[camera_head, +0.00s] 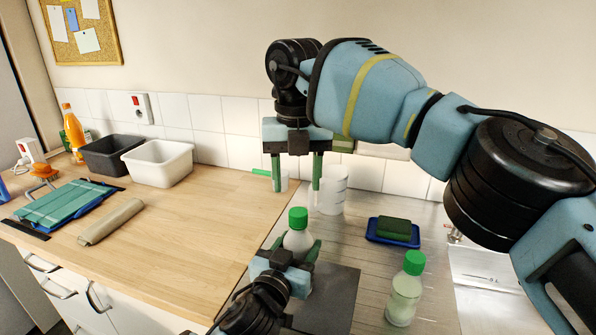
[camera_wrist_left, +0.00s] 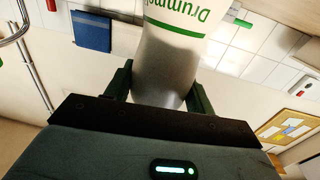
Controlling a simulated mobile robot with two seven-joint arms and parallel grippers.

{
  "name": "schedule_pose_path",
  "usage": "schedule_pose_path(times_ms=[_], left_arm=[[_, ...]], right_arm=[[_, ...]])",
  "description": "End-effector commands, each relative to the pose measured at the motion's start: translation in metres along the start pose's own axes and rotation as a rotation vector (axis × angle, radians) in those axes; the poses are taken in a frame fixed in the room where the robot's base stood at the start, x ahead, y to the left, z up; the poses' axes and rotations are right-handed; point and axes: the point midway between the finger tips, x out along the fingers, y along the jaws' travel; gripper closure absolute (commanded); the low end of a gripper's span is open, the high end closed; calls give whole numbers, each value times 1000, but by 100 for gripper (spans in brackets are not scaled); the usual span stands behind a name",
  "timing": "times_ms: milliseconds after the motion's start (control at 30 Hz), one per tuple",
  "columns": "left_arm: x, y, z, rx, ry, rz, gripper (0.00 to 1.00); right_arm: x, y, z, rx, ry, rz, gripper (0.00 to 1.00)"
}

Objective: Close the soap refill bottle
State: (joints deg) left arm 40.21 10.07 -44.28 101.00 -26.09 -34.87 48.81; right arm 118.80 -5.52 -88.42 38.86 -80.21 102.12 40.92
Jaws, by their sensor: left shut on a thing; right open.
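The cap sits on top of the bottle; I cannot tell how tightly. My right gripper (camera_head: 296,182) is open and empty, pointing down above and behind the cap. A second pale bottle with a green cap (camera_head: 406,295) stands apart to the right. I cannot tell which bottle is the soap refill.
A white jug (camera_head: 332,190) stands behind the held bottle. A blue tray (camera_head: 373,236) with a green sponge (camera_head: 394,229) lies to the right, near the sink. A dark mat (camera_head: 343,300) lies in front. The wooden counter (camera_head: 200,225) is mostly clear on the near side.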

Motion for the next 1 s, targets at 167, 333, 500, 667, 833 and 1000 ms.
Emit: schedule_pose_path(times_ms=[167, 333, 500, 667, 833, 1000], left_arm=[[0, 0, 2, -2, -3, 0, 100], [0, 0, 2, -2, -3, 0, 100], [0, 0, 2, -2, -3, 0, 100], [0, 0, 2, -2, -3, 0, 100], [0, 0, 2, -2, -3, 0, 100], [0, 0, 2, -2, -3, 0, 100]], right_arm=[[-1, 0, 0, -289, 1, -1, 49], [-3, 0, 0, -567, 3, 0, 49], [-4, -1, 0, -844, 3, 0, 49], [-6, -1, 0, -1104, 3, 1, 49], [-7, -2, 0, -1345, 4, 1, 49], [-8, -2, -1, -1503, 5, 2, 49]])
